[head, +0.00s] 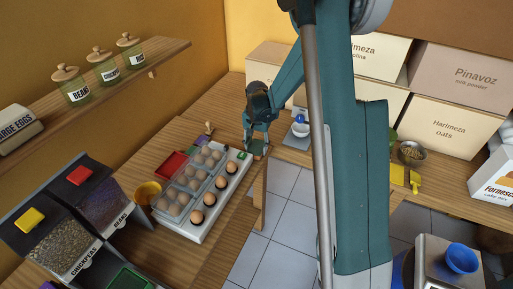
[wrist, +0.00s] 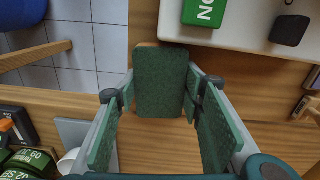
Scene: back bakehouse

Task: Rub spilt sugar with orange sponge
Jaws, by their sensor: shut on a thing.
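My gripper (head: 256,146) is at the far part of the left counter in the head view, beside the near end of the back counter. In the wrist view my gripper (wrist: 159,92) is shut on the sponge (wrist: 160,82). The sponge shows a dark green face, with a thin orange-brown edge at its top. It lies between the fingertips, over the wooden counter (wrist: 60,103); I cannot tell whether it touches the wood. I cannot make out any spilt sugar in either view.
Floor tiles (head: 285,180) show beyond the counter's edge.

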